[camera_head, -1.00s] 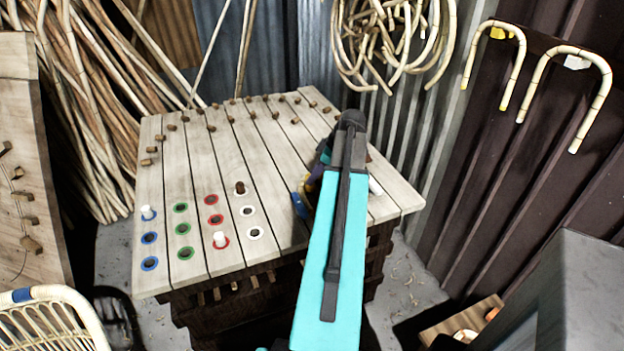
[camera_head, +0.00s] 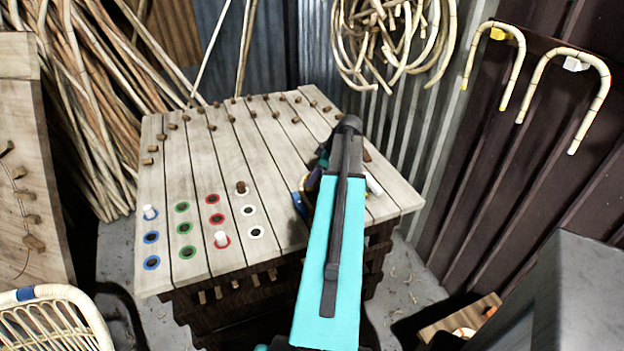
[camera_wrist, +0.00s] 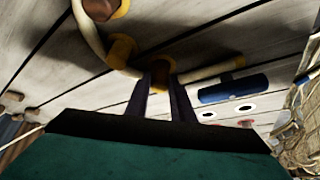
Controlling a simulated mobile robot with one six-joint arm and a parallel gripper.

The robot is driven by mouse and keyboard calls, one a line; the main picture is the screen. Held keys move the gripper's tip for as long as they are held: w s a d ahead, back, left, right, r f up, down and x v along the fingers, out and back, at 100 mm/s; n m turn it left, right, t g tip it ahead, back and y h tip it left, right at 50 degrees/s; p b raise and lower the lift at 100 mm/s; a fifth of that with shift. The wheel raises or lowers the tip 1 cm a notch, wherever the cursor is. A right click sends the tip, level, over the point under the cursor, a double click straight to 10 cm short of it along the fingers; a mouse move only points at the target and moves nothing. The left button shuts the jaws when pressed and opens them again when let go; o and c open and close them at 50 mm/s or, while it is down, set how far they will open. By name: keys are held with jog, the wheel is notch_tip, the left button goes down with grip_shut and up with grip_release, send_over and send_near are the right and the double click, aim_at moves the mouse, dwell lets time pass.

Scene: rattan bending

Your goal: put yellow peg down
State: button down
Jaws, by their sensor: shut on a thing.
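In the wrist view my gripper (camera_wrist: 161,82) points at the slatted wooden table top, its two dark fingers close together. They are shut on a yellow peg (camera_wrist: 161,64), of which only the end shows between and beyond the fingertips. A pale rattan cane (camera_wrist: 206,73) passes close behind the fingertips. Another yellow peg (camera_wrist: 122,49) stands to the left beside the cane, and a brown piece with a yellow rim (camera_wrist: 103,9) is at the top. Whether the held peg touches the table cannot be told.
A blue cylinder (camera_wrist: 234,88) lies right of my fingers. The table (camera_head: 225,145) has coloured ringed holes at front left, with white pegs (camera_head: 221,239) and a brown peg (camera_head: 241,187). Small wooden blocks line its back. Bent canes (camera_head: 565,60) hang at the right.

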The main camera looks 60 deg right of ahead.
jog(key=shift+f, duration=0.5)
jog(key=shift+f, duration=0.15)
jog(key=c, duration=1.5)
grip_release()
jog(key=shift+c, duration=0.2)
jog(key=b+v, duration=0.2)
jog(key=v, duration=1)
jog(key=shift+r, duration=0.2)
